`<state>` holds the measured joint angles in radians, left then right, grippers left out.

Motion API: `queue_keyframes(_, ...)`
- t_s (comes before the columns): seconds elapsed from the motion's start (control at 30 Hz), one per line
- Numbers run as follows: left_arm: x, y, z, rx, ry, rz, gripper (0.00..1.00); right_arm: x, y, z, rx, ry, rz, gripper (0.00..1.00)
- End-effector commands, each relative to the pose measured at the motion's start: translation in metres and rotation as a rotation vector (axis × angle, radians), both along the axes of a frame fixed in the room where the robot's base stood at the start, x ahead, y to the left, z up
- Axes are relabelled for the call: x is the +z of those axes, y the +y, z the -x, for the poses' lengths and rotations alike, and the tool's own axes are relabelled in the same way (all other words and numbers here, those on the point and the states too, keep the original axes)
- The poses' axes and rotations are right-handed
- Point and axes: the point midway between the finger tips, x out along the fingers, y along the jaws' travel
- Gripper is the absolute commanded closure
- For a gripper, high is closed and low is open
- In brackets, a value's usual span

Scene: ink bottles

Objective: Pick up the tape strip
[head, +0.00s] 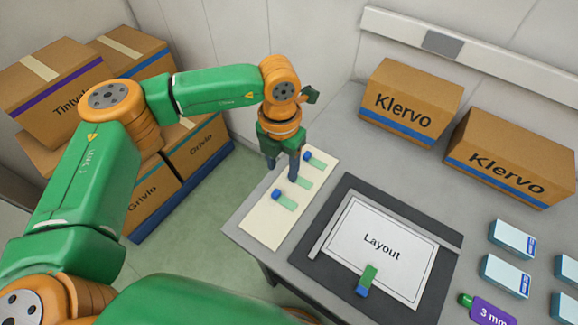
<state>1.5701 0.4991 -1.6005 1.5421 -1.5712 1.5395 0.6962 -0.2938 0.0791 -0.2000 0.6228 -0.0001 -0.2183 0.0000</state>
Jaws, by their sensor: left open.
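Green tape strips with blue ends lie on a cream card (262,222) at the left of the table. One is at the far end (320,162), one in the middle (303,183) and one nearer (288,202). Another tape strip (369,274) lies at the lower edge of the white Layout sheet (385,243). My left gripper (282,168) points down over the far part of the card, open and empty, its fingers beside the middle strip. The fingers hide part of that strip's blue end. I cannot tell the fingertips' exact height. My right gripper is out of view.
The Layout sheet lies on a dark mat (326,203). Two Klervo boxes (410,104) (512,160) stand at the back. Pale blue boxes (505,275) and a purple bottle (490,311) are at the right. Stacked cartons (196,150) stand left of the table.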

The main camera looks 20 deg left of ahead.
Motion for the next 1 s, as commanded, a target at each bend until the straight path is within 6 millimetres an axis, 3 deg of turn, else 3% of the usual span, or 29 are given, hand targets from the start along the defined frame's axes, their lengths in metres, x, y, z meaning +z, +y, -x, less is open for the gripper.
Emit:
queue_keyframes(0.17, -0.015, 0.002, 0.001, 0.001, 0.005, -0.006, 0.45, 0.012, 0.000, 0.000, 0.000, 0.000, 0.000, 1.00)
queue_keyframes(0.33, -0.045, 0.011, 0.005, 0.001, 0.007, -0.005, 0.45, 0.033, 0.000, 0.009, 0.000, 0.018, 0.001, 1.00)
queue_keyframes(0.43, -0.064, 0.009, 0.004, 0.000, 0.003, -0.002, 0.45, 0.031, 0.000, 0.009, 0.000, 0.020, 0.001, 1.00)
queue_keyframes(0.67, -0.071, 0.009, 0.004, -0.002, 0.001, -0.001, 0.45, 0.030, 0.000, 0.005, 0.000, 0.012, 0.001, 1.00)
queue_keyframes(0.9, -0.071, 0.009, 0.004, -0.002, 0.001, -0.001, 1.00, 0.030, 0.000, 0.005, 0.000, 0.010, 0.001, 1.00)
queue_keyframes(1.0, -0.071, 0.009, 0.004, -0.002, 0.001, -0.001, 1.00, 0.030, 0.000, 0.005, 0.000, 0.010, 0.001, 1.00)
